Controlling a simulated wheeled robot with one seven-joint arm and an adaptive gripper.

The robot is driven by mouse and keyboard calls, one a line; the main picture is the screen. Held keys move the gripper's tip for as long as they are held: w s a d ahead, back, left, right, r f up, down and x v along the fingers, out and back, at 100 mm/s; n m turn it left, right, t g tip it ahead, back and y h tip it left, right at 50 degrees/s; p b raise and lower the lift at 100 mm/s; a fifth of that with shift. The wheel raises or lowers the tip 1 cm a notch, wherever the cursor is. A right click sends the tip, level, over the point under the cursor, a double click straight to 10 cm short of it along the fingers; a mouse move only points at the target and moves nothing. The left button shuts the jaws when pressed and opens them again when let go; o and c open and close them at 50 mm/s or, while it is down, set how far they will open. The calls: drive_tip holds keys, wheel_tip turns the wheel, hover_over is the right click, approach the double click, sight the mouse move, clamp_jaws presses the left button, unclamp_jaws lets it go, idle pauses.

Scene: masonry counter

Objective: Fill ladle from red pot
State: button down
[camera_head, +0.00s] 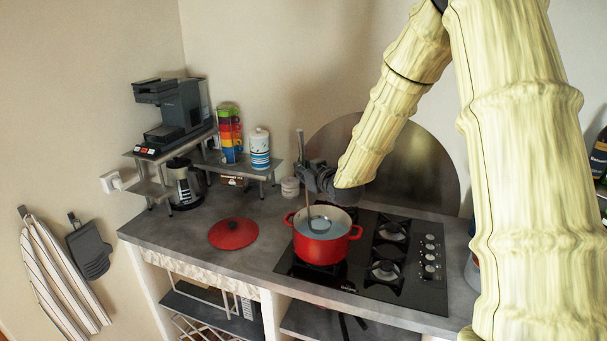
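The red pot (323,249) stands uncovered on the front left burner of the black hob, with pale liquid inside. A ladle (306,190) stands nearly upright in it, its bowl at the liquid's surface; I cannot tell how much the bowl holds. My gripper (308,176) is above the pot's back left rim, around the ladle's handle, and appears shut on it. The fingers are small and dark here. The red lid (233,233) lies flat on the counter, left of the pot.
The hob (418,298) has free burners and knobs right of the pot. A grey shelf (199,160) at the back left bears a coffee machine (178,112), stacked colourful cups (229,133) and a striped canister (260,150).

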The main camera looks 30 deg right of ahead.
sight(304, 157)
drive_tip(key=shift+r+p, duration=0.9)
drive_tip(key=shift+r, duration=3.55)
